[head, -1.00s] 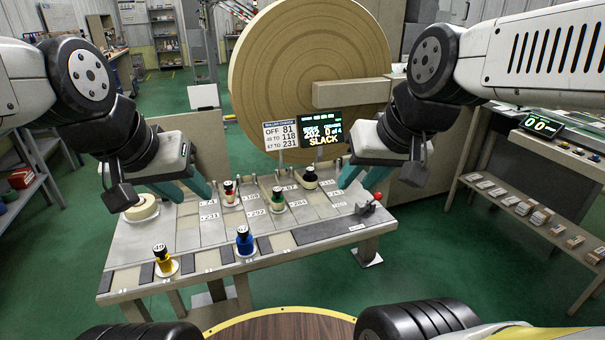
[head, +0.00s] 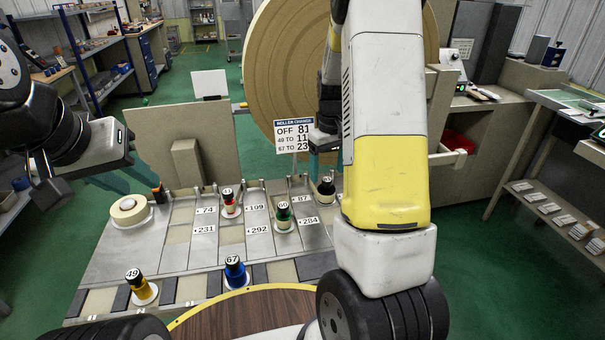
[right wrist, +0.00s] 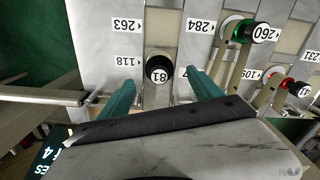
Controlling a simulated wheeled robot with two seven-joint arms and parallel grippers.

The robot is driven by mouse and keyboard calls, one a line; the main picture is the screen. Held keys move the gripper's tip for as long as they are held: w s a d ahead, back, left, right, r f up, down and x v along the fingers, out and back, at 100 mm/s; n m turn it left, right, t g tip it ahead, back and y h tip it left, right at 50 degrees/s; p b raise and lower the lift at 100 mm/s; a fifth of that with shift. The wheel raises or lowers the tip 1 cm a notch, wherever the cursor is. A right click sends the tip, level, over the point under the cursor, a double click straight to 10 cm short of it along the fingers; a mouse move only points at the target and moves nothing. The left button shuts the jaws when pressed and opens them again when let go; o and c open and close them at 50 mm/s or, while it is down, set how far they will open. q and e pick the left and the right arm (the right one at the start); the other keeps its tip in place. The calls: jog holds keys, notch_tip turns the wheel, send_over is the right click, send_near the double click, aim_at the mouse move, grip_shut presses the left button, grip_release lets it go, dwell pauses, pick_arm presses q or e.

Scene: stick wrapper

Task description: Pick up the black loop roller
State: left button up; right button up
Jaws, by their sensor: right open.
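The black loop roller (head: 326,187) stands upright on the far right part of the slotted table (head: 130,255). In the right wrist view its black cap (right wrist: 159,68) reads 81, near the 118 label. My right gripper (right wrist: 160,84) is open, with its teal fingers on either side of the roller in that view and nothing held; how far above it they are I cannot tell. In the head view my right gripper (head: 323,150) is mostly hidden behind my right arm, just above and behind the roller. My left gripper (head: 138,186) hangs empty and apart over the left back.
Green (head: 283,217), red (head: 228,203), blue (head: 236,272) and yellow (head: 139,287) rollers stand on the table. A tape roll (head: 129,210) sits at left. A sign (head: 294,136) rises behind, before a large round disc (head: 285,60). My right arm hides the table's right side.

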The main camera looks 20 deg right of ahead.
aim_at(327, 188)
notch_tip(327, 188, down, 8)
jog(key=shift+w+r, duration=0.1)
jog(key=shift+w, duration=0.05)
dwell(0.3)
jog(key=shift+c, duration=0.4)
jog(key=c, duration=1.5)
